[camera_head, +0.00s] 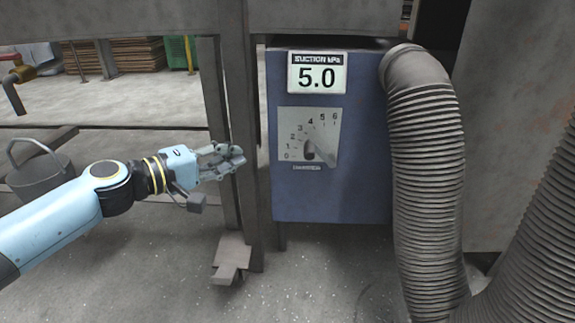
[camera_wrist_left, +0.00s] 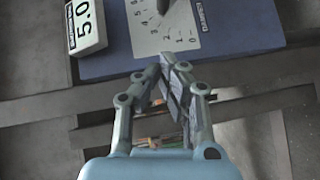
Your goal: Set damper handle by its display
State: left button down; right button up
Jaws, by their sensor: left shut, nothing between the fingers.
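The blue damper box (camera_head: 330,195) hangs at the centre of the head view. Its display (camera_head: 318,72) reads 5.0 under "SUCTION kPa"; it also shows at the upper left of the left wrist view (camera_wrist_left: 86,22). Below it is a pale scale plate (camera_head: 295,118) marked 0 to 6. The damper handle (camera_head: 322,148) sits on this plate, a grey lever pointing to the upper part of the scale; its exact mark is hard to read. My left gripper (camera_head: 238,158) is shut and empty, left of the box and apart from the handle. My right gripper is not in view.
A ribbed grey hose (camera_head: 428,170) runs down the box's right side. A metal post (camera_head: 232,130) stands between my left arm and the box. A bucket (camera_head: 42,178) stands at the left. The floor below the box is open.

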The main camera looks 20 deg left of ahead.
pick_arm(q)
jog(key=b, duration=0.1)
send_near(309, 142)
jog(key=w+a, duration=0.3)
jog(key=shift+w+d+f+b, duration=0.15)
jog(key=shift+w+d+f, duration=0.05)
jog(key=shift+d, duration=0.5)
jog(key=shift+w+d+f+b, duration=0.15)
jog(key=shift+w+d, duration=0.05)
jog(key=shift+d, duration=0.5)
jog(key=shift+w+d+f+b, duration=0.15)
jog(key=shift+w+d+f, duration=0.05)
jog(key=shift+d, duration=0.5)
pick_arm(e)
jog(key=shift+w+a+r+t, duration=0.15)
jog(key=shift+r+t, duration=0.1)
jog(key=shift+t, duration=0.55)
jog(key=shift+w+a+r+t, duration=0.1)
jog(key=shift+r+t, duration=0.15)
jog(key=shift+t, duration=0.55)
pick_arm(q)
jog(key=shift+r, duration=0.1)
jog(key=shift+w+d+r+p, duration=0.1)
jog(key=shift+d+p, duration=0.55)
jog(key=shift+p, duration=0.4)
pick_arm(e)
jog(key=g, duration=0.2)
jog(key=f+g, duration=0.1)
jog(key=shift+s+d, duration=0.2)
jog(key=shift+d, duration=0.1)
